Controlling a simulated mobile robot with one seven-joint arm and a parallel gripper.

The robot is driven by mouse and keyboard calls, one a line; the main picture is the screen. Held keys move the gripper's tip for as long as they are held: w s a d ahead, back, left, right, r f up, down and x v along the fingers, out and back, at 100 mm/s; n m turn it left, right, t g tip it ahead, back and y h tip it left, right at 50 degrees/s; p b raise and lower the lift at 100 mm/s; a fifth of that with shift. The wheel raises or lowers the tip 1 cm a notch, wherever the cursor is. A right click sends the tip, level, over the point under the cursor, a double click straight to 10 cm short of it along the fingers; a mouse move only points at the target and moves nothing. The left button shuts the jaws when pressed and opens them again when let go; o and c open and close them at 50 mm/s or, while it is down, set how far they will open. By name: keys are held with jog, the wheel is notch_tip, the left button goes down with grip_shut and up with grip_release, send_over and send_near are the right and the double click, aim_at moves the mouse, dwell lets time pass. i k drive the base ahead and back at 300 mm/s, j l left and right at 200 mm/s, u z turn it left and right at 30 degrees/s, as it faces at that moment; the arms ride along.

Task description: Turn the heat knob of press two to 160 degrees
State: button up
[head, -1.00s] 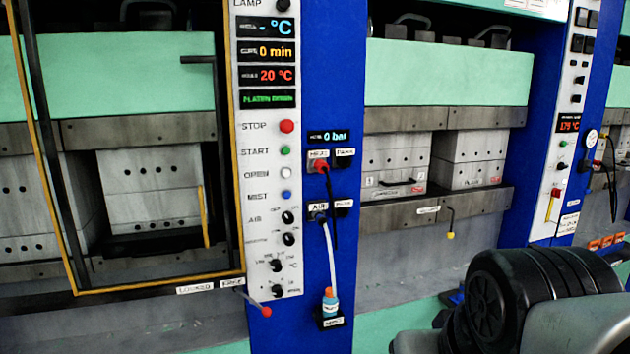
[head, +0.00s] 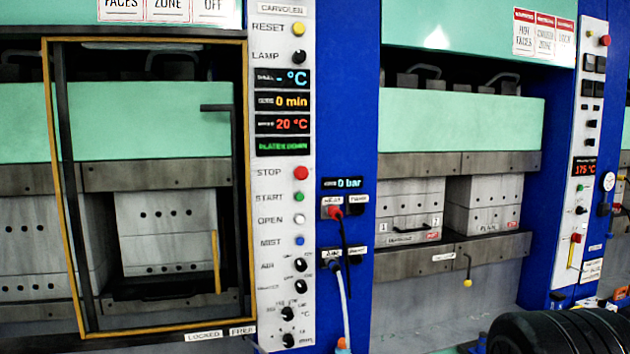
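The near press has a tall white control panel (head: 283,120) left of centre. Several black knobs run down its lower part; one with a °C mark beside it is the likely heat knob (head: 287,313), its scale too blurred to read. The displays above (head: 282,100) read "- °C", "0 min", "20 °C" and "PLATEN DOWN". A second press (head: 455,130) stands to the right, with a narrow panel (head: 583,150) whose red display reads 175 °C. I cannot tell which press is numbered two. My gripper is not in view.
A yellow-framed guard door (head: 150,40) covers the left press, above labels reading LOCKED and FREE. Hoses plug into the blue column (head: 345,120) right of the panel. A yellow-tipped lever (head: 467,282) hangs under the right press.

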aim_at(287, 314)
jog(key=i+j, duration=0.15)
jog(key=j, duration=0.15)
jog(key=i+j, duration=0.15)
jog(key=j, duration=0.2)
jog(key=i+j, duration=0.15)
jog(key=j, duration=0.15)
jog(key=i+j, duration=0.15)
jog(key=j, duration=0.15)
